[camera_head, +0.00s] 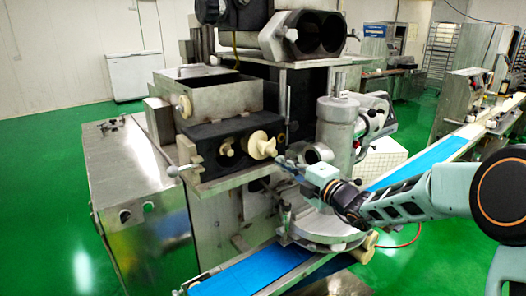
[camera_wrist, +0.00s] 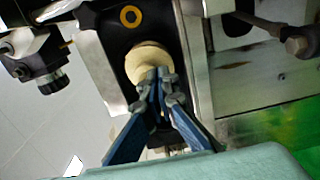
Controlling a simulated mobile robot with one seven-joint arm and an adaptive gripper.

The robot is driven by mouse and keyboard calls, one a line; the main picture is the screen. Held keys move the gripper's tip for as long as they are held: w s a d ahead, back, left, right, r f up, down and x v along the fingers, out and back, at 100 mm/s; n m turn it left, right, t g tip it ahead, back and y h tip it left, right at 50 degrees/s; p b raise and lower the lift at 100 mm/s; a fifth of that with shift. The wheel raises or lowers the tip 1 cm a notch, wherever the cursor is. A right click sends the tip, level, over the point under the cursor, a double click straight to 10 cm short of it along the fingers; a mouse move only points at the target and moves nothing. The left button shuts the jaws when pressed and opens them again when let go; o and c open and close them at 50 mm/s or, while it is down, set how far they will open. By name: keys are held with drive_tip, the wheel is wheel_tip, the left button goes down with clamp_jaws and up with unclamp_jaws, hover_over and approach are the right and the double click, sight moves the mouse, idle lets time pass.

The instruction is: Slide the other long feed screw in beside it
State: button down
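A cream feed screw (camera_head: 262,145) sticks out of the right opening of the black housing block (camera_head: 204,160) in the head view, its wide round end outward. The screw's length inside the block is hidden.
A steel hopper (camera_head: 222,95) sits above the block. A grey upright cylinder (camera_head: 335,130) stands close to the right, near my arm. A blue conveyor belt (camera_head: 255,272) runs below. A steel cabinet (camera_head: 125,165) stands at the left, with open green floor beyond.

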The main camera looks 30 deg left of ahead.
sight(267, 159)
drive_tip(key=shift+p+x, duration=0.6)
drive_tip(key=shift+x, duration=3.3)
drive_tip(key=shift+s+d, duration=0.1)
drive_tip(key=shift+d, duration=0.1)
drive_tip(key=shift+d, duration=0.35)
drive_tip(key=p+v, duration=0.1)
drive_tip(key=v, duration=0.8)
drive_tip(key=shift+s, duration=0.1)
